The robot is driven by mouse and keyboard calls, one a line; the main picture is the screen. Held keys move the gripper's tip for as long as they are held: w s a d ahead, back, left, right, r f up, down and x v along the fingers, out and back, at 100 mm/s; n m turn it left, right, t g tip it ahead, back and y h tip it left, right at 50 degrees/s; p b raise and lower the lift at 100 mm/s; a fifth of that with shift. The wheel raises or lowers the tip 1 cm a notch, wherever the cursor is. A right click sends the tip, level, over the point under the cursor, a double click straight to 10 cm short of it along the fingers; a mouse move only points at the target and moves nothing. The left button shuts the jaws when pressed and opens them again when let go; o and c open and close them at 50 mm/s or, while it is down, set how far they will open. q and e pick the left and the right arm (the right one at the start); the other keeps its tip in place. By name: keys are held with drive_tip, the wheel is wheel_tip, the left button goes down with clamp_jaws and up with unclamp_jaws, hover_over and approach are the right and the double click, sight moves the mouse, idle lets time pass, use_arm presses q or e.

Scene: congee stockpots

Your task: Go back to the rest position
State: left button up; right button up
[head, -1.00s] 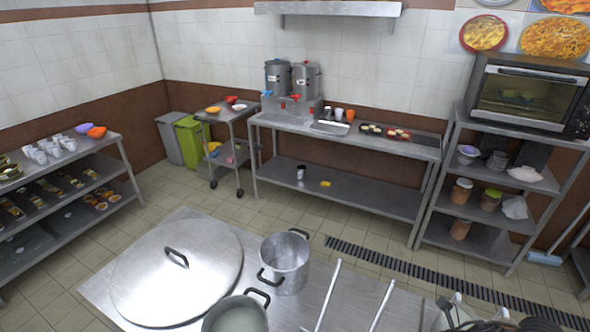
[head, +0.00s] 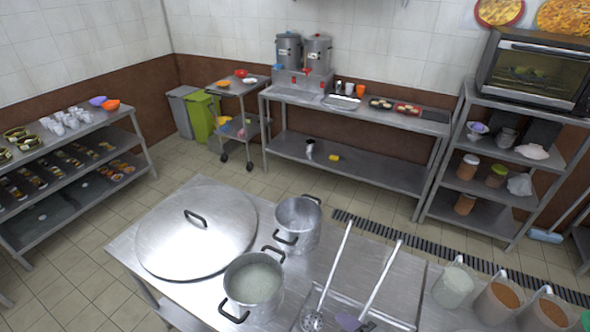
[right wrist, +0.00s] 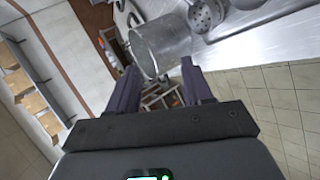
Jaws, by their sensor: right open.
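My right gripper (right wrist: 160,72) is open in the right wrist view, with nothing visible between its two dark fingers. A metal vessel (right wrist: 158,45) shows beyond the fingertips, with a perforated skimmer head (right wrist: 205,12) near it. In the head view neither gripper is clearly visible. A steel stockpot of pale congee (head: 253,283) stands on the metal table (head: 300,270). A second steel pot (head: 298,226) stands behind it. A large round lid (head: 195,232) lies on the left of the table.
A long-handled skimmer (head: 333,270) and another long-handled utensil (head: 380,282) lie right of the pots. Several filled containers, including a pale one (head: 453,287), line the right. A shelf rack (head: 75,165) stands left, a counter (head: 350,112) at the back and an oven (head: 535,75) at right.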

drive_tip(key=s+d+f+m+g+h, duration=0.3)
drive_tip(key=s+d+m, duration=0.2)
drive_tip(key=s+m, duration=0.5)
drive_tip(key=s+d+f+m+g+h, duration=0.35)
drive_tip(key=s+m, duration=0.55)
drive_tip(key=m, duration=0.3)
wheel_tip(320, 180, up, 22)
drive_tip(key=p, duration=2.1)
drive_tip(key=shift+s+d+t+p, duration=0.15)
drive_tip(key=shift+d+t+p, duration=0.2)
drive_tip(key=shift+d, duration=0.1)
